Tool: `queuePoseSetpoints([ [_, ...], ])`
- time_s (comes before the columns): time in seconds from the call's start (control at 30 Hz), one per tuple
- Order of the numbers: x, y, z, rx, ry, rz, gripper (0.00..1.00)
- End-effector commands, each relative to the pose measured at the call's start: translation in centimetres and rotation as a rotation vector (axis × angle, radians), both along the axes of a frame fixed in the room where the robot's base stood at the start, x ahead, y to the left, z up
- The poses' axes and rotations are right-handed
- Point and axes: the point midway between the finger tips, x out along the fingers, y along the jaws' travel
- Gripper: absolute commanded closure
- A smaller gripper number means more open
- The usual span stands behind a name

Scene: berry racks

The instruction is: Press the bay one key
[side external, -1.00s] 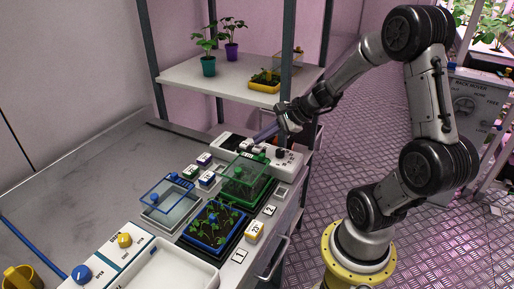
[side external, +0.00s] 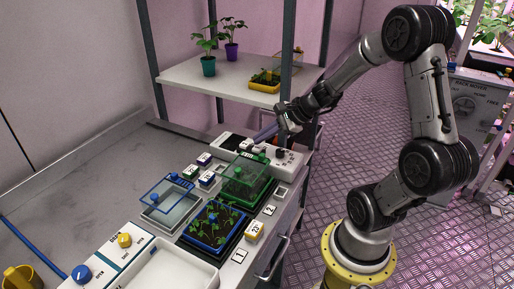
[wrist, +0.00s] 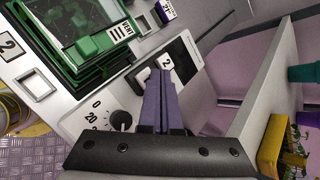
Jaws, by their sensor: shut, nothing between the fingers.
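The white control panel (side external: 228,138) stands at the back of the bench, with a dark display and a black knob (wrist: 121,120) marked 0 and 20. My gripper (wrist: 165,74) is shut and empty, its purple fingers reaching down over the panel. In the side external view my gripper (side external: 255,138) is at the panel's key area. A white key marked 2 (wrist: 166,61) shows just beyond the fingertips in the wrist view. I cannot make out a key marked 1; the fingers cover part of the panel. Whether the tips touch a key cannot be told.
A green lidded box (side external: 246,181) stands in front of the panel, beside a blue-rimmed seedling tray (side external: 208,241) and a clear blue-edged box (side external: 168,209). A shelf (side external: 215,82) with potted plants and a yellow tray (side external: 264,86) is behind. The bench's left side is largely clear.

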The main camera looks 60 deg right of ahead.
Motion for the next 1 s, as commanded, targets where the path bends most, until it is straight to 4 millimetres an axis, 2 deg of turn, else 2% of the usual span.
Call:
queuePoseSetpoints([
  [1.0, 0.02, 0.01, -0.9, 0.0, 0.0, 0.0, 1.0],
])
